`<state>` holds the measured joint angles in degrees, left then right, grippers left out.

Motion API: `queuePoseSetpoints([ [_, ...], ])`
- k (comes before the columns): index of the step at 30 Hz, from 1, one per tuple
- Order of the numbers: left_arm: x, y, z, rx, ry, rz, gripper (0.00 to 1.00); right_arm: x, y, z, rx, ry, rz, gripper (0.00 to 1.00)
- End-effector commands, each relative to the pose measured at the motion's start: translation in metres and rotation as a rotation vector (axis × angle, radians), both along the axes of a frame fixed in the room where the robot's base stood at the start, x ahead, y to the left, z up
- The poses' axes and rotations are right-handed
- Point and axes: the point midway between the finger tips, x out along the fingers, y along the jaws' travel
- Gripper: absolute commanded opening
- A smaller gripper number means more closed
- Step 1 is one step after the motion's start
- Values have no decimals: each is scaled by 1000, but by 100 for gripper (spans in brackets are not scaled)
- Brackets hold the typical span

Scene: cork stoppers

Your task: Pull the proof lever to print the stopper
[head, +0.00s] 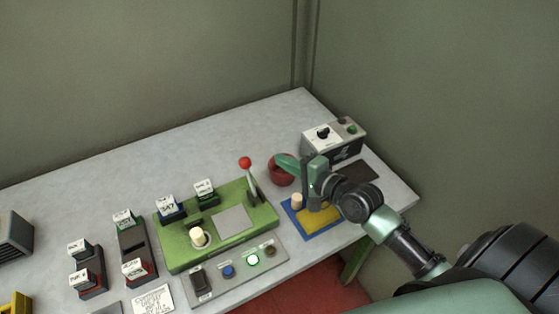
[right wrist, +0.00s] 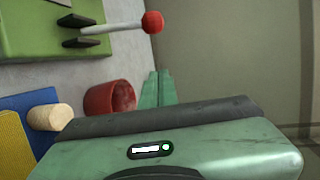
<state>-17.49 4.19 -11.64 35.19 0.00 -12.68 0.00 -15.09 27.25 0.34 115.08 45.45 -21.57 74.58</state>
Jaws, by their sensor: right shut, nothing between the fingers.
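The proof lever (head: 249,178) has a pale shaft and a red ball knob (head: 246,162). It stands near-upright at the far right end of the green press (head: 180,246). A cork stopper (head: 198,237) stands on the press at its front left. My right gripper (head: 279,160) is shut and empty, to the right of the lever and apart from it. In the right wrist view its green fingers (right wrist: 158,88) are together, and the red knob (right wrist: 153,22) is beyond their tips. My left gripper is not in view.
A red cup (head: 275,178) is close to my right fingers. A second cork (head: 297,201) stands on a blue and yellow pad (head: 314,237). A grey box with a dial (head: 334,144) is behind my gripper. A switch panel (head: 240,268) lies before the press.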

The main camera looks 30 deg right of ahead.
Motion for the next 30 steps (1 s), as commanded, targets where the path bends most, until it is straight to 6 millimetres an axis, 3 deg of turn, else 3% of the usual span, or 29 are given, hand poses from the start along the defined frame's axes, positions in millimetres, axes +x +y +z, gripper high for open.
queuePoseSetpoints([
  [4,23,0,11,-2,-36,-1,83,30,9,-3,2,-3,0,0],
  [12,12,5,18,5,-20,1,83,77,25,-16,-2,-1,0,0],
  [18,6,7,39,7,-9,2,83,55,47,-10,0,1,1,0],
  [30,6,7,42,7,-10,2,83,48,56,-12,-2,-1,0,0],
])
